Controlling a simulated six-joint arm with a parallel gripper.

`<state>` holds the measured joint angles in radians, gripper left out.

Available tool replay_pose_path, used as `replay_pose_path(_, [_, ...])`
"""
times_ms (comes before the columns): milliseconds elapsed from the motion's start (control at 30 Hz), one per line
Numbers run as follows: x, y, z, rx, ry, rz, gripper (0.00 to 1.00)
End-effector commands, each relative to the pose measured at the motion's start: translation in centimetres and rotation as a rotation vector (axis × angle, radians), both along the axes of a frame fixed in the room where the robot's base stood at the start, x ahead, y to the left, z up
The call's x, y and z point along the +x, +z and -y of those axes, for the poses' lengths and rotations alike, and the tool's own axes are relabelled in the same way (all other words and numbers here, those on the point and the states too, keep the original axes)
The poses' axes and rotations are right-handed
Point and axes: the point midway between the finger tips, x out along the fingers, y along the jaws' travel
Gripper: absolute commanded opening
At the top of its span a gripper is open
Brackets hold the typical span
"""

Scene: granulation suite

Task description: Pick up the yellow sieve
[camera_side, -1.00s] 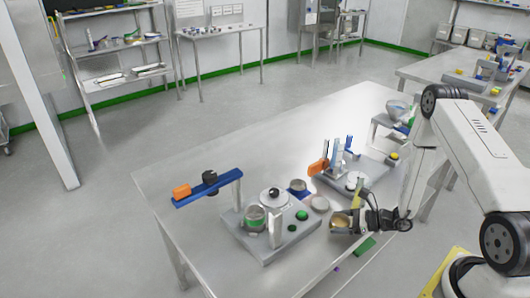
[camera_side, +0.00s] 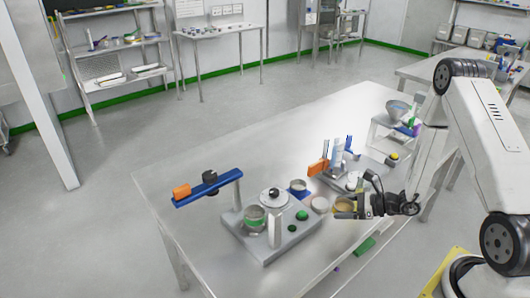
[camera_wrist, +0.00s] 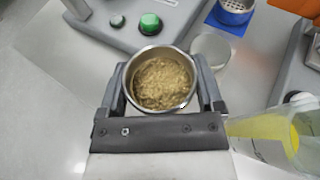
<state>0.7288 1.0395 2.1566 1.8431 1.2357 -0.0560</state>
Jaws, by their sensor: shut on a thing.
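My gripper (camera_side: 350,207) is shut on a round metal cup (camera_wrist: 127,86) filled with tan granules. The cup also shows in the side view (camera_side: 344,208), upright and near the front edge of the table. It looks yellowish there, but I cannot tell whether it is the yellow sieve; its outer wall is mostly hidden by the fingers. In the wrist view, the fingers of my gripper (camera_wrist: 160,88) stand on either side of it. A pale see-through thing with yellow in it (camera_wrist: 275,135) lies right of the gripper, partly cut off by the picture edge.
A grey base with a green button (camera_wrist: 150,23) stands left of my gripper, with a green-banded cup (camera_side: 254,219) on it. A round pale disc (camera_wrist: 211,49) and a blue-banded perforated cup (camera_wrist: 235,8) are close beyond. A second grey station (camera_side: 372,177) stands behind.

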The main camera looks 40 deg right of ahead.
Motion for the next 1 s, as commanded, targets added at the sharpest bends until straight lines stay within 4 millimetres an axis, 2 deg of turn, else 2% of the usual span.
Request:
replay_pose_path(200, [0.0,2.3,0.0,-0.002,0.001,0.001,0.2])
replay_pose_path(400, [0.0,3.4,0.0,-0.001,0.001,-0.001,0.2])
replay_pose_path(1000, [0.0,3.7,0.0,0.0,0.001,0.0,0.2])
